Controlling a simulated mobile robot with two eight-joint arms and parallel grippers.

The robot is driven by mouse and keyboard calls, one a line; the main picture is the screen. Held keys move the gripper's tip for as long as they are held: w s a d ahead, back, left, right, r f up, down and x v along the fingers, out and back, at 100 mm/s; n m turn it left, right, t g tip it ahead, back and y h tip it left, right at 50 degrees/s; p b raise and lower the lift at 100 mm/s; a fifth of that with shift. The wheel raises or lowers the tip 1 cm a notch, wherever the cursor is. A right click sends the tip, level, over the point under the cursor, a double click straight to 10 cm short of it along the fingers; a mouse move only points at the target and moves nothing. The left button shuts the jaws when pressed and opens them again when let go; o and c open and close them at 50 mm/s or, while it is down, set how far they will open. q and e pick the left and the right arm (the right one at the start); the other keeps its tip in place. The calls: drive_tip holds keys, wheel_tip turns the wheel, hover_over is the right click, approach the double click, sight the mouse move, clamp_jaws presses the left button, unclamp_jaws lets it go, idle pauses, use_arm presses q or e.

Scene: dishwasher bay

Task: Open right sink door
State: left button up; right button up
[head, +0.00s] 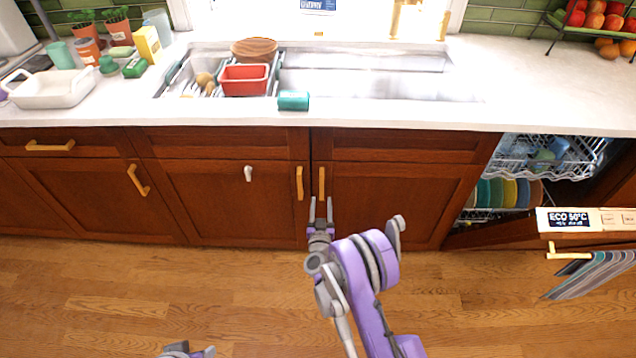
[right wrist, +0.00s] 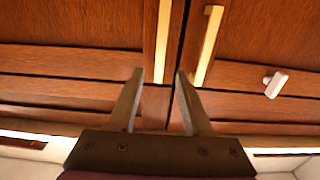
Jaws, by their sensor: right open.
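The right sink door (head: 400,203) is dark red-brown wood and shut under the sink. Its upright yellow handle (head: 322,183) is by the door's left edge. It also shows in the right wrist view (right wrist: 163,40), where the picture is turned around. My right gripper (head: 320,204) is open and empty, just below the handle in the head view. In the wrist view its fingertips (right wrist: 159,73) lie on either side of the handle's end; I cannot tell whether they touch it. Part of my left gripper (head: 188,351) shows at the bottom edge; its fingers are unclear.
The left sink door (head: 215,205) is shut, with its own handle (head: 299,183) close by and a white hook (head: 248,173). At right, the dishwasher door (head: 590,219) is open, with a towel (head: 592,273) hanging there. The wooden floor (head: 120,290) is clear.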

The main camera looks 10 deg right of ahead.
sight(322, 185)
drive_tip(key=x, duration=0.9)
drive_tip(key=shift+w, duration=0.1)
clamp_jaws()
idle(1.1)
